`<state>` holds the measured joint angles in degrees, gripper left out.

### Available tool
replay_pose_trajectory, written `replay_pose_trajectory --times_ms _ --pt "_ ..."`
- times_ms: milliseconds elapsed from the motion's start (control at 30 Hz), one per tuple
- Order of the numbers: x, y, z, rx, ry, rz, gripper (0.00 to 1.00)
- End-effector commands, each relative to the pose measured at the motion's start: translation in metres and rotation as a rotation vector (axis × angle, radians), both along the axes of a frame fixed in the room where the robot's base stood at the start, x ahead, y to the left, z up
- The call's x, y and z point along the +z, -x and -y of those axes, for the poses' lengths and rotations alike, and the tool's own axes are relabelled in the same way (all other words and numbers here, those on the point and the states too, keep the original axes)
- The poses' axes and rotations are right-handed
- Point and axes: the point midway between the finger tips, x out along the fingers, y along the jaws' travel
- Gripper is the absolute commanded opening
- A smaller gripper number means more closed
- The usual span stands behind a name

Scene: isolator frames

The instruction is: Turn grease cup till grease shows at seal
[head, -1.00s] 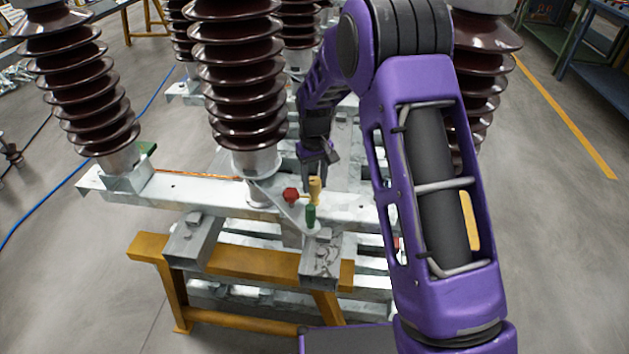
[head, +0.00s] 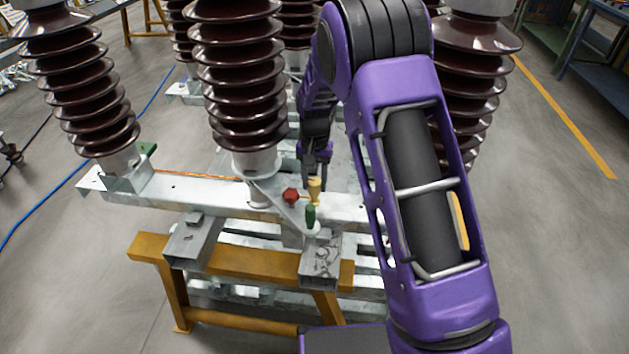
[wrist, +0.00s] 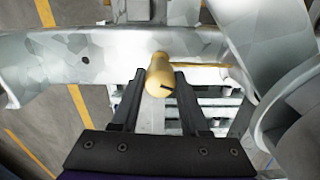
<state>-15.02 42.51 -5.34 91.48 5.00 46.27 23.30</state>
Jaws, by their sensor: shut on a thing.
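My gripper (head: 317,172) is at the cup from behind. In the wrist view the cup (wrist: 158,76) is between the fingertips of my gripper (wrist: 159,84), with a dark slot mark on its end. The gripper is shut on the cup. I cannot make out the seal or any grease in either view.
Brown ribbed insulators (head: 238,75) rise close to the left of my arm, with another (head: 475,90) behind it on the right. A yellow trestle (head: 240,262) carries the beam. Open floor (head: 555,250) lies to the right.

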Motion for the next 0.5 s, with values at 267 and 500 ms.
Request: replay_pose_trajectory --times_ms 267,500 --pt "0.0010 -0.0010 -0.0003 -0.007 -0.001 0.003 0.00" --pt "0.0009 -0.0010 -0.0002 -0.006 -0.001 0.003 0.61"
